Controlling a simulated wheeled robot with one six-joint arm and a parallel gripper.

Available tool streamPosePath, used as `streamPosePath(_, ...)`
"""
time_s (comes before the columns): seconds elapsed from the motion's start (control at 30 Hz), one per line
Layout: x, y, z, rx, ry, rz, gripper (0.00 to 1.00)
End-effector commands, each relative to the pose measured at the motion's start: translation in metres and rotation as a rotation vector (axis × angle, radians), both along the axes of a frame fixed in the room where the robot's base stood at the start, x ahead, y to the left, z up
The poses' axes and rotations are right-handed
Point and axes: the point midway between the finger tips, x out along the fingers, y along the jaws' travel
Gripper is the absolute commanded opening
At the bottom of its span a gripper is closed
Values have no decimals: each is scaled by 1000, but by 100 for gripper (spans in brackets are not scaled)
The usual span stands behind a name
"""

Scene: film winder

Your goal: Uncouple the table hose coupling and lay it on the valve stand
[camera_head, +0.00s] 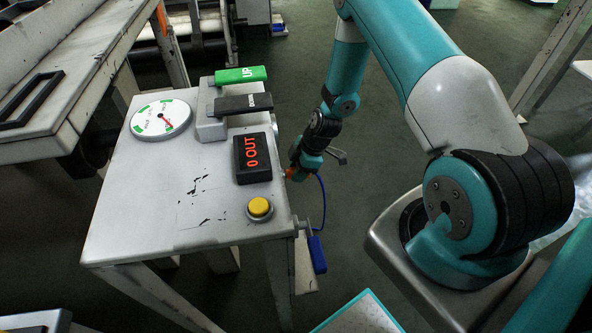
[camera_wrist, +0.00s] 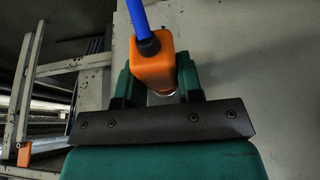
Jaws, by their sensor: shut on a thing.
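The orange hose coupling (camera_wrist: 153,66) sits between the dark green fingers of my gripper (camera_wrist: 157,82) in the wrist view. The blue hose (camera_wrist: 138,18) leaves its top through a black collar. A small bright metal part shows below the orange body, in front of a grey panel. In the head view the coupling (camera_head: 291,174) is a small orange spot at the right side of the valve stand (camera_head: 150,215), with the blue hose (camera_head: 322,195) hanging in a curve. My gripper is largely hidden by the wrist there. I cannot tell whether the coupling is still seated on its fitting.
The stand's top carries a round gauge (camera_head: 160,119), green UP (camera_head: 241,74) and black (camera_head: 243,103) levers, a display reading "0 OUT" (camera_head: 252,158) and a yellow button (camera_head: 260,207). A blue handle (camera_head: 317,254) hangs at its right side. The top's front left is bare.

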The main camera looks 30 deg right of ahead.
Motion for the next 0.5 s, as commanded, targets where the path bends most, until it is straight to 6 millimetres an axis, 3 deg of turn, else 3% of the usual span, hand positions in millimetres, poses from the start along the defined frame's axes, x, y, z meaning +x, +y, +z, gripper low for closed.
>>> streamPosePath(0.5,-6,-16,0,-2,0,-1,5)
